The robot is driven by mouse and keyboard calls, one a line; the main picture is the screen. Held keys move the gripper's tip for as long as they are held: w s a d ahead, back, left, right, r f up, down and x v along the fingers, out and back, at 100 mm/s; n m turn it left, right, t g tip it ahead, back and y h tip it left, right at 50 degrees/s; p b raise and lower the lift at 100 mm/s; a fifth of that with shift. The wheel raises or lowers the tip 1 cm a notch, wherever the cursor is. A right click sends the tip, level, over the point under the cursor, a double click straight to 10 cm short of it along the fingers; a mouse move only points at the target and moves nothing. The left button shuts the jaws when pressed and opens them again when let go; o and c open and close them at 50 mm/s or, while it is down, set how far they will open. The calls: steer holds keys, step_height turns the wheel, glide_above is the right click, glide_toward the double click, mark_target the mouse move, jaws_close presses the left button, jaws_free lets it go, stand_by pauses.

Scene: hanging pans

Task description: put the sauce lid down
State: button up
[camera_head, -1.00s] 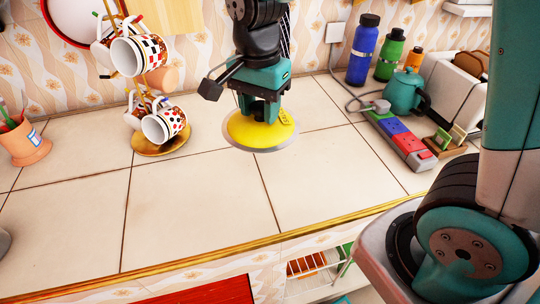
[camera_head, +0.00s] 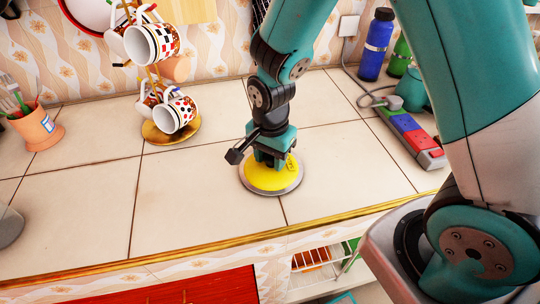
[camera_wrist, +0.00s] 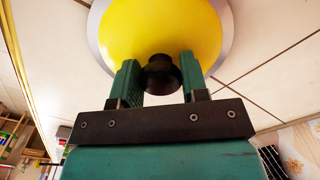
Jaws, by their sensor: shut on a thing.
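The sauce lid (camera_head: 262,182) is a yellow disc with a grey metal rim. It lies about level at the middle of the tiled counter in the head view; I cannot tell whether it touches the tiles or hangs just above them. In the wrist view the lid (camera_wrist: 150,28) fills the top, with its black knob (camera_wrist: 160,76) between the fingers. My gripper (camera_head: 270,163) is above the lid, pointing down and shut on the knob. The knob is hidden in the head view.
The tiled counter (camera_head: 95,200) is clear left and right of the lid. A mug stand with several mugs (camera_head: 172,113) is at the back left, a brush pot (camera_head: 38,130) farther left. A power strip (camera_head: 412,138) and bottles (camera_head: 376,45) are right. The counter's gold front edge (camera_head: 150,257) is near.

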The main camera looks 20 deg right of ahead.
steer(key=shift+f, duration=0.1)
steer(key=o, duration=1.1)
step_height(320, 180, up, 12)
steer(key=s+a+r+n+y, duration=0.1)
steer(key=s+r+n, duration=0.2)
steer(key=s+n, duration=0.2)
steer(key=s+a+r+n+y, duration=0.1)
steer(key=s+a+r+n, duration=0.1)
steer(key=s+n, duration=0.4)
steer(key=s+a+r+n+y, duration=0.1)
steer(key=s+r+n+y, duration=0.1)
steer(key=s+n, duration=0.3)
steer(key=shift+s+a+r+n, duration=0.15)
steer(key=shift+r+n, duration=0.65)
steer(key=shift+n, duration=0.4)
